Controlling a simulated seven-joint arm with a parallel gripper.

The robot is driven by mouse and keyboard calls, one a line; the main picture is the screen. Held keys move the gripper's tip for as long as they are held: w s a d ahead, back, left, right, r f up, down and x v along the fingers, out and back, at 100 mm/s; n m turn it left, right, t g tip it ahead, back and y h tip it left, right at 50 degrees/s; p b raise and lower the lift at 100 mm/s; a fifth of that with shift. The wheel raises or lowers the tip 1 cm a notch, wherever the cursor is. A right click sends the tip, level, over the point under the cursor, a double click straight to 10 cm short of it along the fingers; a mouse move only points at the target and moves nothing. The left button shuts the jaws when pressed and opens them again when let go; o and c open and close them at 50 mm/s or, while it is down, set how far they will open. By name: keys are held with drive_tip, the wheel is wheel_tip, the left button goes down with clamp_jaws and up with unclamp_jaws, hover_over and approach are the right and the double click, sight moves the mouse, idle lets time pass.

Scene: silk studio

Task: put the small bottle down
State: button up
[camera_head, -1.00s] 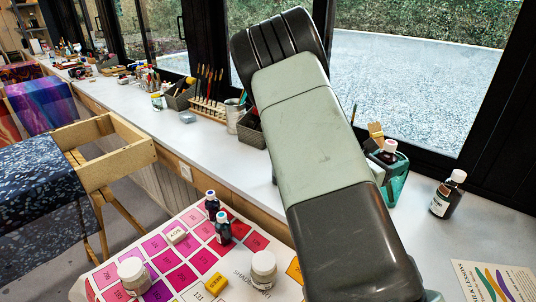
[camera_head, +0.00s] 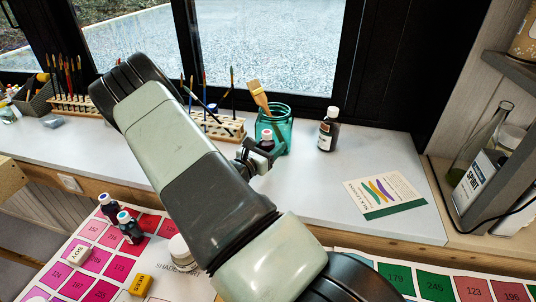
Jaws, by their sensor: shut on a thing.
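The small dark bottle (camera_head: 266,143) with a pale pinkish cap shows just in front of the teal glass jar (camera_head: 283,125). My gripper (camera_head: 258,152) is shut on this bottle, over the white windowsill counter (camera_head: 310,185). The arm and the gripper cover the bottle's lower part, so I cannot tell whether its base touches the counter. The bottle looks upright. A larger dark bottle (camera_head: 328,130) with a white cap and a pale label stands on the counter to the right of the jar.
A brush rack (camera_head: 215,125) stands left of the jar. A lesson card (camera_head: 384,193) lies on the counter at right, with bare counter around it. A shelf with a spirit bottle (camera_head: 474,180) is at far right. Dye bottles (camera_head: 130,228) stand on the colour chart below.

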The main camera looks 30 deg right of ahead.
drive_tip(key=shift+f, duration=1.8)
drive_tip(key=shift+f, duration=0.1)
drive_tip(key=o, duration=1.1)
